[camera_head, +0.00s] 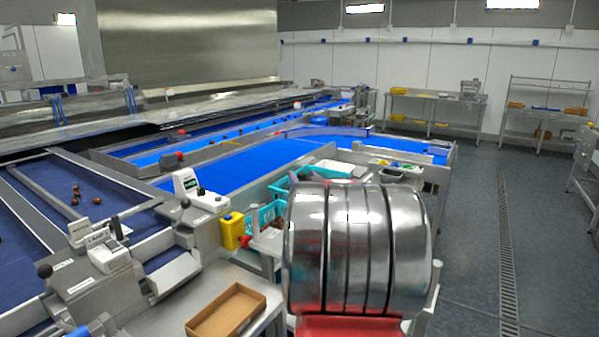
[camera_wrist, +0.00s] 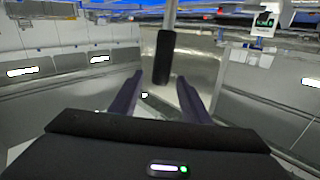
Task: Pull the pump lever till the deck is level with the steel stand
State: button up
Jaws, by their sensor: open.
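In the wrist view, my gripper (camera_wrist: 160,82) is open, with its two dark fingers apart. A black grip (camera_wrist: 164,57) on a thin steel rod (camera_wrist: 171,14), apparently the pump lever, shows between and beyond the fingertips. Its lower end overlaps the gap between the tips in the picture, with clear space on each side. I cannot tell how deep it is between the fingers. The rod runs up out of the picture. I cannot make out the deck or the steel stand for certain, so their heights cannot be compared. My gripper is not visible in the head view.
A large shiny banded cylinder (camera_head: 355,245) above a red part (camera_head: 350,326) blocks the head view's lower middle. An open cardboard box (camera_head: 226,312) lies left of it. Blue conveyors (camera_head: 240,164) run behind. The grey floor (camera_head: 475,235) at right is mostly clear.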

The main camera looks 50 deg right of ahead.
jog(key=shift+x, duration=2.85)
grip_shut()
